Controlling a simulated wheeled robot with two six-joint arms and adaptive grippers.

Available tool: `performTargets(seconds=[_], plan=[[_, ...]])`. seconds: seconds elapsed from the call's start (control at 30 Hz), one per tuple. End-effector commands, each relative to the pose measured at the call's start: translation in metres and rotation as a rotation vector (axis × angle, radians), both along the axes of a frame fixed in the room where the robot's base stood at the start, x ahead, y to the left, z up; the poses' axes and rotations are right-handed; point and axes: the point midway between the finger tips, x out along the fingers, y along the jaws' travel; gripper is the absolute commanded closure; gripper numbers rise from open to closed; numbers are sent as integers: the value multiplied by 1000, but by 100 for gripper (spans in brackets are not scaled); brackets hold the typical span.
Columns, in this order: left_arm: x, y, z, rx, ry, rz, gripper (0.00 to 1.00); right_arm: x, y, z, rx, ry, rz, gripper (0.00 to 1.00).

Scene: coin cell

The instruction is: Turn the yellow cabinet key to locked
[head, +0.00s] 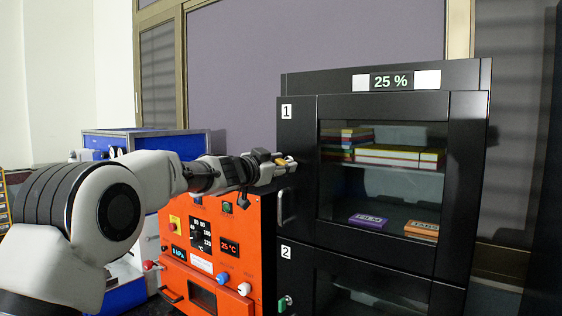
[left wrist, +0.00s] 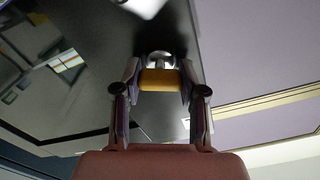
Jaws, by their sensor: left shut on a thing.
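The black cabinet (head: 298,150) stands at the right in the head view, with glass doors labelled 1 and 2. The yellow key (head: 287,160) is at the left edge of door 1, above its handle (head: 281,206). In the left wrist view the yellow key (left wrist: 159,80) lies between my two fingers, in front of a round silvery lock (left wrist: 160,59) on the dark door. My left gripper (head: 283,167) is shut on the key. Its fingers also show in the left wrist view (left wrist: 160,88). They partly cover the key in the head view. My right gripper is out of view.
An orange oven-like device (head: 262,240) with dials stands just below my left arm. A blue-framed box (head: 187,144) is behind the arm. A green key (head: 283,303) sits at door 2. Colored boxes lie behind the glass of door 1.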

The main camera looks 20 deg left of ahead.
Motion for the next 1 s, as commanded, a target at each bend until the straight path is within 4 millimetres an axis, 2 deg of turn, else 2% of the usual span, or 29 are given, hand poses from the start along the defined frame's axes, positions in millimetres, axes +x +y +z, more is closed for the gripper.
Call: performTargets(seconds=[0.43, 1.0], plan=[[0, 0, 2, 395, -147, 1, 94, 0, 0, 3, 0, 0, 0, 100], [0, 0, 3, 887, -327, 4, 94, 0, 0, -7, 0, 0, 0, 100]])
